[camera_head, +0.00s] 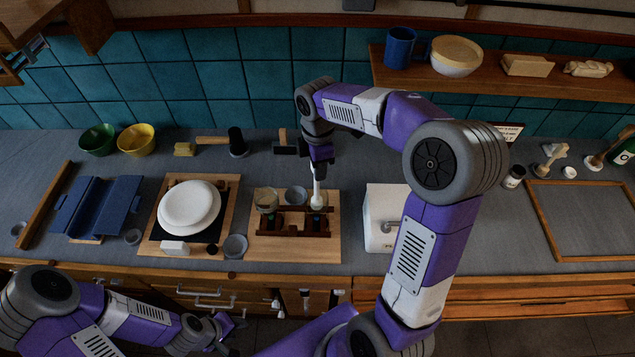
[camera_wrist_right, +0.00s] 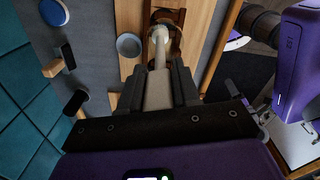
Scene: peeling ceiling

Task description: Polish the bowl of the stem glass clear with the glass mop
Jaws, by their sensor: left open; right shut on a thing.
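My right gripper (camera_head: 320,160) is shut on the glass mop (camera_head: 317,187), which points down with its pale head low over the right part of a dark wooden rack (camera_head: 292,229). In the right wrist view the mop (camera_wrist_right: 159,70) runs out from between the fingers. A faint round rim shows around its head there; it may be the stem glass bowl, but I cannot tell whether they touch. A hazy round glass vessel (camera_head: 265,198) stands at the rack's left. My left gripper (camera_head: 228,326) is open and empty, low in front of the counter.
The rack stands on a wooden board (camera_head: 325,249). A blue-grey dish (camera_head: 296,194) lies behind the rack. A white box (camera_head: 383,205) is close on the right, white plates (camera_head: 188,207) on the left. Bare counter lies behind the box.

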